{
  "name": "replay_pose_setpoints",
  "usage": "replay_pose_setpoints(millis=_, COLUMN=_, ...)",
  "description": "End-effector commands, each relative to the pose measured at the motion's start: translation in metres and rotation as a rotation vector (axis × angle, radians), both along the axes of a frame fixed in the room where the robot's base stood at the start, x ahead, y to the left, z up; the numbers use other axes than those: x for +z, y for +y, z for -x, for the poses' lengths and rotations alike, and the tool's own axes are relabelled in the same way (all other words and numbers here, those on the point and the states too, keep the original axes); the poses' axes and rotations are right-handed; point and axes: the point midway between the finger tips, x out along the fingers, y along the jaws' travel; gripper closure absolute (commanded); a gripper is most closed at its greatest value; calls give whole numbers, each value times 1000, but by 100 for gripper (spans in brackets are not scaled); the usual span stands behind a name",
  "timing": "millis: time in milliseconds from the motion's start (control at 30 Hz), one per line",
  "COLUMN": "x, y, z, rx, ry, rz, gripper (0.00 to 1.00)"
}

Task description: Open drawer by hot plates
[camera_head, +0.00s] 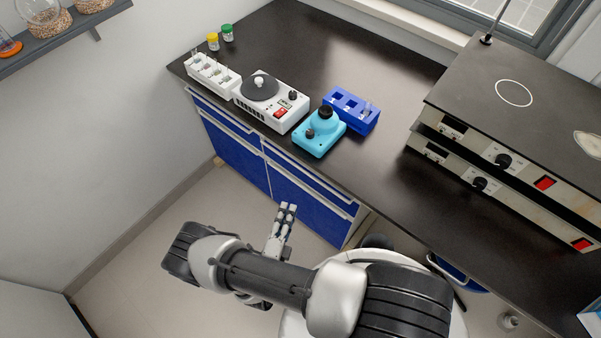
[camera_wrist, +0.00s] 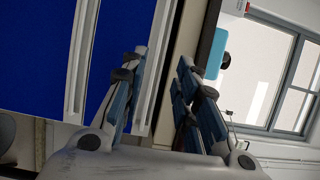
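The two stacked hot plates (camera_head: 500,140) stand at the right of the bench. The blue drawer (camera_head: 312,182) nearest them is at the top of the right-hand cabinet under the bench edge and looks shut. My gripper (camera_head: 288,207) is in front of this cabinet, fingers pointing at it. In the wrist view my gripper (camera_wrist: 164,65) is open, with a gap between the fingers. The pale drawer handle (camera_wrist: 153,75) runs behind the left finger and the gap. No contact with it can be made out. The wrist view is turned sideways.
On the black bench (camera_head: 385,100) stand a turquoise device (camera_head: 319,137), a blue rack (camera_head: 352,110), a white device (camera_head: 272,105) and a white rack (camera_head: 211,74). A second cabinet (camera_head: 235,148) is at the left. The floor (camera_head: 150,240) left of my arm is clear.

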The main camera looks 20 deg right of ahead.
Motion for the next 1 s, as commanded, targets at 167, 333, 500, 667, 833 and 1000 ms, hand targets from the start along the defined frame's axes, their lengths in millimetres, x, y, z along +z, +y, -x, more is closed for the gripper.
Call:
replay_pose_setpoints(millis=167, x=-1, y=-20, z=-28, rx=-11, ry=0, rz=-1, gripper=72)
replay_pose_setpoints(millis=333, x=-1, y=-38, z=-57, rx=-10, ry=-2, rz=-3, gripper=72)
replay_pose_setpoints(millis=500, x=-1, y=-57, z=-87, rx=-10, ry=-2, rz=-3, gripper=72)
replay_pose_setpoints(millis=667, x=-1, y=-71, z=-111, rx=-7, ry=-3, rz=-3, gripper=72)
replay_pose_setpoints(millis=833, x=0, y=-79, z=-127, rx=-5, ry=-2, rz=-3, gripper=72)
replay_pose_setpoints(millis=1000, x=0, y=-82, z=-131, rx=-3, ry=-1, rz=-2, gripper=72)
